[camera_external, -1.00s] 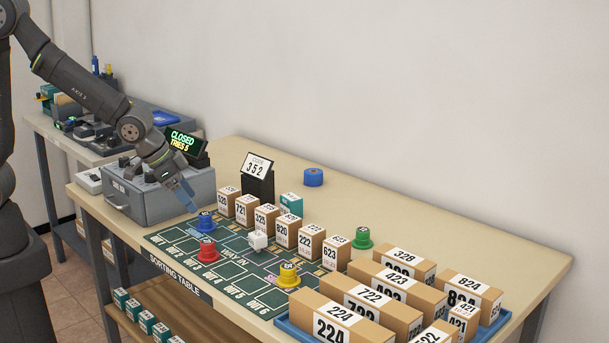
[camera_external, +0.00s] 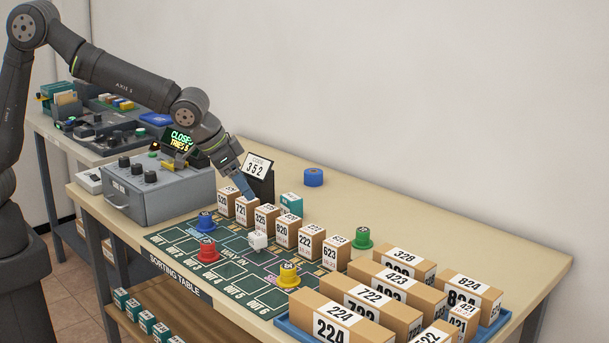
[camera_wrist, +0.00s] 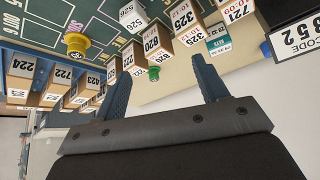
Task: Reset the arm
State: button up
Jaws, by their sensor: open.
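My gripper (camera_external: 243,186) is at the end of my arm, above the back row of boxes on the sorting table (camera_external: 440,236). It points down and to the right, near the code 352 sign (camera_external: 258,168). In the wrist view its two blue-grey fingers (camera_wrist: 160,85) are spread wide with nothing between their tips. The row of small boxes (camera_external: 285,231), numbered 721, 325, 820 and others, stands below and beyond the fingers. From the outside view the gripper tip overlaps the boxes, so its exact height above them is hard to tell.
A grey control box (camera_external: 160,192) with knobs and a "CLOSED" display (camera_external: 181,140) stands at left. Blue (camera_external: 205,222), red (camera_external: 208,250), yellow (camera_external: 288,275) and green (camera_external: 361,239) pieces and a white cube (camera_external: 258,240) stand on the table. Large boxes (camera_external: 370,306) fill the front right.

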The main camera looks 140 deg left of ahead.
jog(key=w+a+f, duration=0.1)
jog(key=w+a, duration=0.7)
jog(key=a, duration=0.4)
jog(key=shift+w+n, duration=0.2)
jog(key=shift+n, duration=0.2)
jog(key=shift+a, duration=0.1)
